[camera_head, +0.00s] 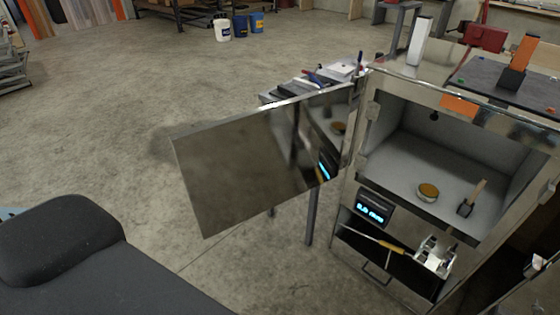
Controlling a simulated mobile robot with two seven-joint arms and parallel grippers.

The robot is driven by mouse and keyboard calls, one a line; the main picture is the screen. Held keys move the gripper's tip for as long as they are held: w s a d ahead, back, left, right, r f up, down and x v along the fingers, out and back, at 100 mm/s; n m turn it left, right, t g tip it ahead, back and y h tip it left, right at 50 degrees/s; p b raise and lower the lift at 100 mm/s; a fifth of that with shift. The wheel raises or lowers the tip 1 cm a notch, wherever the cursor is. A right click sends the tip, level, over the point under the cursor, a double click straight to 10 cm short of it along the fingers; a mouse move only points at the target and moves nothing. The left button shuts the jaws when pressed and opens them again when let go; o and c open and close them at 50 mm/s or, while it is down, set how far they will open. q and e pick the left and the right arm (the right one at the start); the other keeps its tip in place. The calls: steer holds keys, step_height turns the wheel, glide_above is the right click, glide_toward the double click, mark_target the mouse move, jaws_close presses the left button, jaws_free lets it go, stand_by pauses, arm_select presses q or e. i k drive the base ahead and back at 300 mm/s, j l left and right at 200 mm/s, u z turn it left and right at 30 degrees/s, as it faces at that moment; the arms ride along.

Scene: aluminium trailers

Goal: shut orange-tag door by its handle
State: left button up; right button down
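The orange tag (462,105) is on the front top edge of a metal cabinet (352,215) at the right. The cabinet's upper compartment (400,165) is open to view. Its shiny, mirror-like door (235,160) stands wide open, swung out to the left from the hinge side at the compartment's left edge. I cannot make out a handle on the door face that shows. Neither of my grippers is in view.
Below are a lit display (373,209) and an open lower bay holding a yellow-handled tool (390,246). A tool-laden stand (312,215) is behind the door. Floor left is open.

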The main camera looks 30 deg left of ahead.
mark_target(234, 169)
steer(key=k, duration=1.25)
steer(key=z, duration=1.3)
steer(key=j+z, duration=0.2)
steer(key=k+j, duration=0.1)
steer(key=j, duration=2.5)
steer(key=k+j, duration=0.15)
steer(key=j, duration=1.1)
